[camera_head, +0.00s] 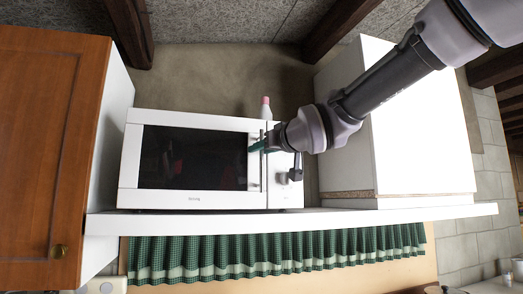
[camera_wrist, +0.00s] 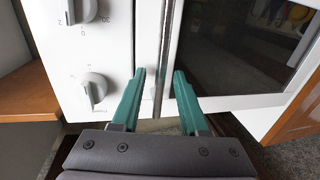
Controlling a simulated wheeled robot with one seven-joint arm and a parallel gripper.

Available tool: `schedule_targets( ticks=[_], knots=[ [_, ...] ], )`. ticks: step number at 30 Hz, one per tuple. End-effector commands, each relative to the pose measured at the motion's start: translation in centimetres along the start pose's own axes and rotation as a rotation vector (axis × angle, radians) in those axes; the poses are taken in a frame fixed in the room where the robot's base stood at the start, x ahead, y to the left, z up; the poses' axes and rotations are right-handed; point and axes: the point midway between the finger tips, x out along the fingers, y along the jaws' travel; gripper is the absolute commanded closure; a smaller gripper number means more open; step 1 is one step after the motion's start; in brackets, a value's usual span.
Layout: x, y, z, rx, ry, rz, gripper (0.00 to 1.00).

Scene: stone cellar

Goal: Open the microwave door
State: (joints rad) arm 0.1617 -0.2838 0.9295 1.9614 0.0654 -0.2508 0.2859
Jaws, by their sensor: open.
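A white microwave (camera_head: 195,200) stands on a white shelf in the head view, with its dark-windowed door (camera_head: 190,160) shut. A vertical metal handle bar (camera_head: 262,160) runs along the door's right side. In the wrist view the handle (camera_wrist: 163,60) passes between the two green fingers of my gripper (camera_wrist: 158,85). The fingers are open, one on each side of the bar, with a gap to it. In the head view my gripper (camera_head: 257,146) is at the handle's upper part. The control panel with knobs (camera_wrist: 92,88) is beside the door.
The white shelf (camera_head: 300,220) holds the microwave, with a green checked curtain (camera_head: 280,246) below it. A wooden cabinet (camera_head: 50,150) stands at left. A white box-like cabinet (camera_head: 410,160) is at right. A white bottle with a pink cap (camera_head: 266,110) is behind the microwave.

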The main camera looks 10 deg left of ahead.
Motion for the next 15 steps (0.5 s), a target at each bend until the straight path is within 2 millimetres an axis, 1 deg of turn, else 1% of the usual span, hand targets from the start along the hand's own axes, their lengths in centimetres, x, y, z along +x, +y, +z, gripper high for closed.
schedule_targets(
  ticks=[4, 13, 14, 15],
  knots=[
    [0.54, 0.09, -0.07, 0.001, 0.001, 0.001, 0.56],
    [0.64, 0.00, -0.05, 0.001, 0.001, 0.000, 0.56],
    [0.64, 0.01, -0.04, 0.001, 0.001, 0.000, 0.60],
    [0.64, 0.01, -0.04, 0.001, 0.001, 0.000, 0.75]
  ],
)
